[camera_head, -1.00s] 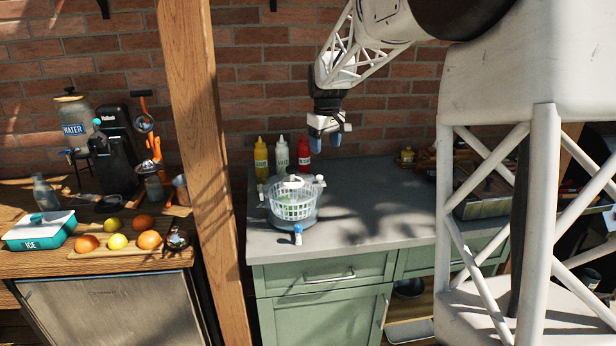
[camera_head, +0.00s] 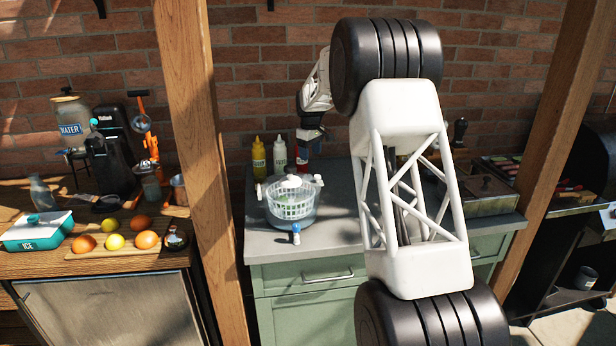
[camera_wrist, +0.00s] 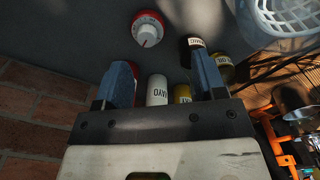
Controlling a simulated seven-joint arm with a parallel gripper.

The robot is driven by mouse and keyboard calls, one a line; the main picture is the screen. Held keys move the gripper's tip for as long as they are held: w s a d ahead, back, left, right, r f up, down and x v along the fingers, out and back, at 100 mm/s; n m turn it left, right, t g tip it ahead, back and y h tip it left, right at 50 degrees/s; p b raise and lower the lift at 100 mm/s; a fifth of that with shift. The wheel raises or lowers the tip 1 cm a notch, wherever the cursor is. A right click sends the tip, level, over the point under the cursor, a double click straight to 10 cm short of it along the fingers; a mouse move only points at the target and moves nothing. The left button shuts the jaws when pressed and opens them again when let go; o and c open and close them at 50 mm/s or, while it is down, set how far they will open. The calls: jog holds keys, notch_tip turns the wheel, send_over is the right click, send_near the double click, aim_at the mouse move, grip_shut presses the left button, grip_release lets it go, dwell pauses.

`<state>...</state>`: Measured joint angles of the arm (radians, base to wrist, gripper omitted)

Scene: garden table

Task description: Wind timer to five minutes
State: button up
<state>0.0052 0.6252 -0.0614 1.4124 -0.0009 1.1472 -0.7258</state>
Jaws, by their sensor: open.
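A round timer (camera_wrist: 147,30) with a red body and a white knob bearing a red mark shows at the top of the wrist view, on the grey counter. My gripper (camera_wrist: 161,72) is open and empty, its two blue fingers spread; the timer appears beyond the fingertips, not between them, and apart from them. In the head view my gripper (camera_head: 307,146) hangs above the back of the counter near the squeeze bottles, and I cannot make out the timer there. The digits on its dial are too small to read.
A salad spinner (camera_head: 290,202) stands front left on the counter (camera_head: 335,238), with a small blue-and-white item (camera_head: 296,234) before it. A yellow bottle (camera_head: 258,160) and a white bottle (camera_head: 280,157) stand by the wall. A wooden post (camera_head: 198,150) rises at left.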

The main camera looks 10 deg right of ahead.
jog(key=shift+n, duration=0.4)
jog(key=w+f, duration=0.4)
jog(key=w, duration=0.1)
jog(key=shift+f, duration=0.3)
jog(key=shift+f, duration=0.1)
jog(key=shift+f, duration=3.8)
jog(key=c, duration=0.9)
